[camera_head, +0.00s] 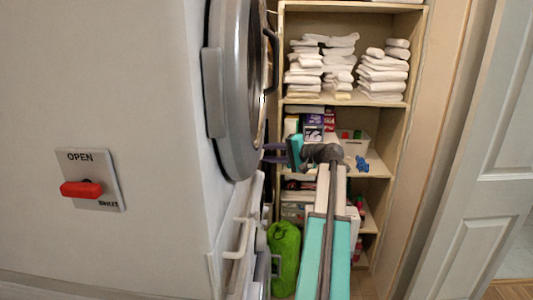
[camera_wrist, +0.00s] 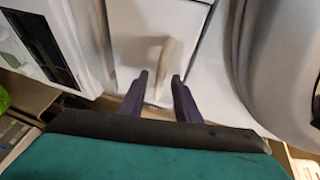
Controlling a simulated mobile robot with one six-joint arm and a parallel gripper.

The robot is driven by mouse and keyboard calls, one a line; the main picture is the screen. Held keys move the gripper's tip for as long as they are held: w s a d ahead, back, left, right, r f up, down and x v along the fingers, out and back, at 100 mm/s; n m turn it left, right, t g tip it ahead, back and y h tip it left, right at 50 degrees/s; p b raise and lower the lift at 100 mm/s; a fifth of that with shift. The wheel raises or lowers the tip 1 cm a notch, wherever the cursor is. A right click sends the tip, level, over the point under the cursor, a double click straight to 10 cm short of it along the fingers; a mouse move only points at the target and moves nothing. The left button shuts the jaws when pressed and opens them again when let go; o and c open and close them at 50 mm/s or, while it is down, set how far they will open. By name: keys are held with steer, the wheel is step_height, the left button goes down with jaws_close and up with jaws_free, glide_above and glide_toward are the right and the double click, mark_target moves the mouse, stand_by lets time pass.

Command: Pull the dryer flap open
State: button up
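The dryer (camera_head: 130,190) fills the left of the head view. Its round grey door (camera_head: 232,90) has a dark handle. Below it, a white flap (camera_head: 232,270) carries a pale bar handle (camera_head: 241,237). In the wrist view I see a white flap panel (camera_wrist: 132,30) with a pale handle (camera_wrist: 166,62) just beyond my fingertips. My gripper (camera_head: 272,153) shows in the head view beside the round door's lower edge, above the flap handle. In the wrist view its two purple fingers (camera_wrist: 160,80) are apart with nothing held. I cannot tell whether they touch the handle.
A wooden shelf unit (camera_head: 345,104) holds folded white towels (camera_head: 382,74) and boxes. A green bag (camera_head: 284,258) stands beside the dryer. A red switch (camera_head: 82,189) marked OPEN is on the dryer's side. The round door (camera_wrist: 290,70) is close on the wrist view's right. A white door (camera_head: 470,190) stands right.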

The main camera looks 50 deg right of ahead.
jaws_close()
steer(key=shift+a, duration=0.15)
steer(key=shift+f, duration=0.15)
